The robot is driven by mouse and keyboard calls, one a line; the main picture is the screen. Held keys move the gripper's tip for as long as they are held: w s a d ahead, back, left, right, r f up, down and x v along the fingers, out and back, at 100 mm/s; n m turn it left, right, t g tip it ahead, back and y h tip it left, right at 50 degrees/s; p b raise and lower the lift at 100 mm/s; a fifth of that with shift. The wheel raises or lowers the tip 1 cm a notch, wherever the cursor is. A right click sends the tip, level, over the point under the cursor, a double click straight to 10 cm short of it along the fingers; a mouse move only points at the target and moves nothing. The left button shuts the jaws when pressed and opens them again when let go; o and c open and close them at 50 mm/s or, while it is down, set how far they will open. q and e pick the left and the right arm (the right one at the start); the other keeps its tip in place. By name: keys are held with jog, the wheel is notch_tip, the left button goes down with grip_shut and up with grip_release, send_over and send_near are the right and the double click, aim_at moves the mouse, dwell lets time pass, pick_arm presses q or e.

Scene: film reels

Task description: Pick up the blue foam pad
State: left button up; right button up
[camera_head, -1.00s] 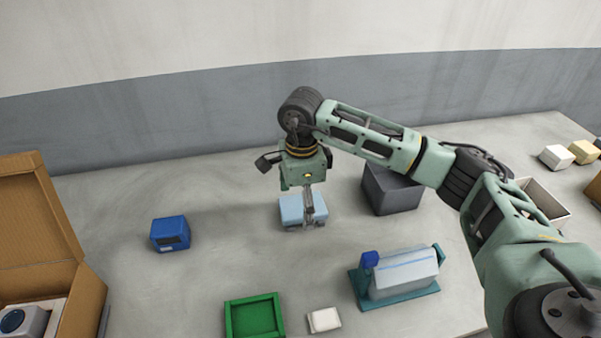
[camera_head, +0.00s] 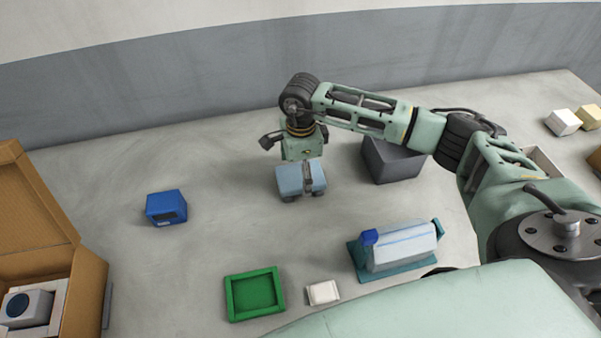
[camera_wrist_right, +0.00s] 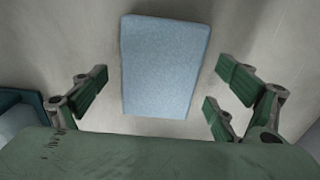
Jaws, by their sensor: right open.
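The light blue foam pad (camera_head: 289,179) is a flat block near the middle of the table in the head view. My right gripper (camera_head: 304,193) points down right at the pad, with its fingers open. In the right wrist view the pad (camera_wrist_right: 165,65) shows whole in its upper part, lying between the lines of the spread fingers (camera_wrist_right: 160,92). There is a clear gap on both sides, and no finger visibly touches the pad. I cannot tell the exact height of the fingertips over the table. My left gripper is not in view.
A dark grey bin (camera_head: 392,160) stands close to the right of the pad. A blue box (camera_head: 166,207) is to the left. A green tray (camera_head: 233,309), a small white dish (camera_head: 322,293) and a teal-based holder (camera_head: 399,250) are nearer. A cardboard box (camera_head: 88,285) is at far left.

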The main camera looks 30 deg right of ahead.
jog(key=shift+f, duration=0.15)
jog(key=c, duration=1)
jog(key=shift+c, duration=0.2)
